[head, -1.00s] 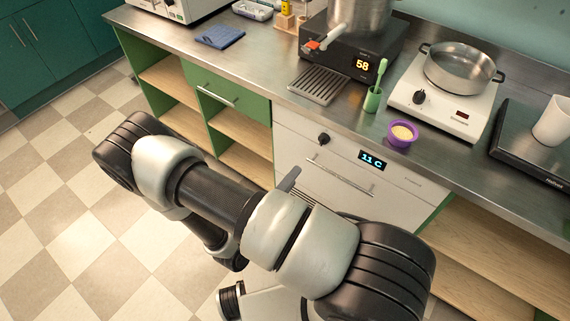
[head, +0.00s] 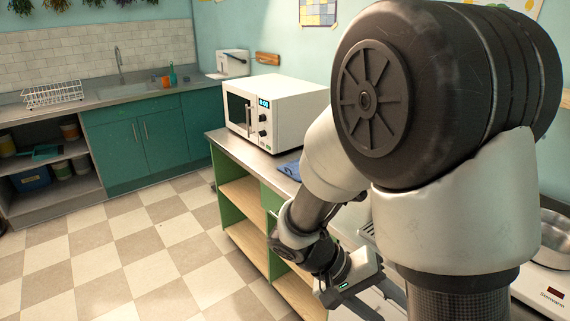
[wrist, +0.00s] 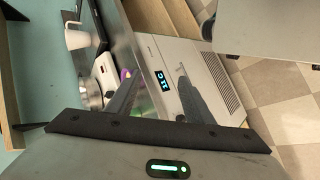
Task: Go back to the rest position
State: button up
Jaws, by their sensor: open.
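My gripper (head: 378,300) shows at the lower middle of the head view, partly cut off by the bottom edge and by my arm. In the wrist view its two fingers (wrist: 160,76) stand apart with nothing between them. It hangs in front of the white appliance front with the lit display (wrist: 165,79), apart from the counter as far as I can see. My arm is folded, with a large dark joint filling the right of the head view and hiding much of the counter.
A white microwave (head: 272,107) stands on the counter, with a blue cloth (head: 290,170) near it. The steel pan (head: 555,237) shows at the right edge. In the wrist view are a white cup (wrist: 78,38) and a purple bowl (wrist: 125,73). The checkered floor (head: 130,245) at left is clear.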

jog(key=s+a+r+t+y+p, duration=0.1)
jog(key=a+r+t+y+p, duration=0.1)
jog(key=r, duration=0.7)
jog(key=s+a+r+n+t+y+p, duration=0.1)
jog(key=r+y+p, duration=0.3)
jog(key=r, duration=0.6)
jog(key=s+a+r+t+y+p, duration=0.2)
jog(key=r+p, duration=0.4)
jog(key=r, duration=0.3)
jog(key=shift+s+a+r+n+t+y, duration=0.35)
jog(key=shift+t+y, duration=0.35)
jog(key=shift+t, duration=0.4)
